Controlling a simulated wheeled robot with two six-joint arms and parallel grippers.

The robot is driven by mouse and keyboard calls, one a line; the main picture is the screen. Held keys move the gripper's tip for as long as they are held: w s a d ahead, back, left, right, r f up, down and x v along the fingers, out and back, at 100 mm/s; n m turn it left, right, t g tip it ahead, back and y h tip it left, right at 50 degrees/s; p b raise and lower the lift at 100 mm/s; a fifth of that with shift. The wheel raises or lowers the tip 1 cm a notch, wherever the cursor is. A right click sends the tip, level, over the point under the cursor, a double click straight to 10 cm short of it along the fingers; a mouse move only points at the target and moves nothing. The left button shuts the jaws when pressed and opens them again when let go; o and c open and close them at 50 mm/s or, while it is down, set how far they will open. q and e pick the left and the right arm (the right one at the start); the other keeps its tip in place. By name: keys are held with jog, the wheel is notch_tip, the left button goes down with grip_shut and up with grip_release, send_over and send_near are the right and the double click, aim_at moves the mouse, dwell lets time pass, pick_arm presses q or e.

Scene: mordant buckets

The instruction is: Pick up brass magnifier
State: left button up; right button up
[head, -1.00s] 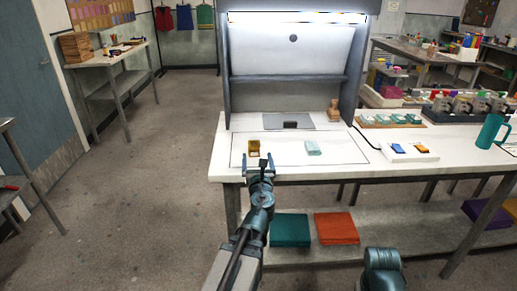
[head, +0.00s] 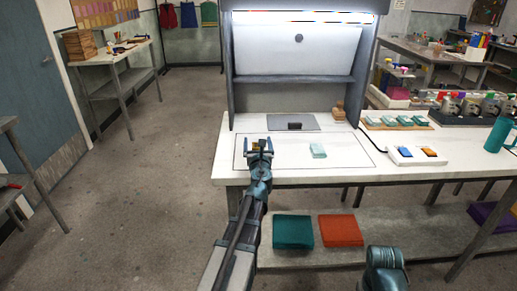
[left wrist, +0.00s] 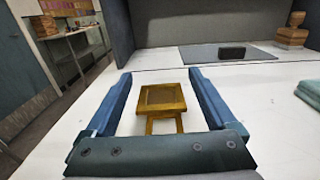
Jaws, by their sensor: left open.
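The brass magnifier (left wrist: 161,99) is a small golden square frame on folding legs, standing on the white table. In the left wrist view it lies between the two blue fingers of my open left gripper (left wrist: 160,100), with a gap on each side. In the head view my left gripper (head: 259,147) covers most of the magnifier. I cannot tell from these views whether the fingertips reach down to its height. My right gripper is not in view; only a part of my right arm shows at the bottom.
Behind are a grey mat (head: 294,122) with a dark block and a wooden stamp-like piece (head: 338,111). A white tray (head: 412,156) with blue and orange pieces and a teal mug (head: 497,134) stand farther right.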

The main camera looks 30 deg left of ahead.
pick_arm(q)
jog(key=shift+x, duration=0.9)
jog(key=shift+d, duration=0.1)
grip_shut()
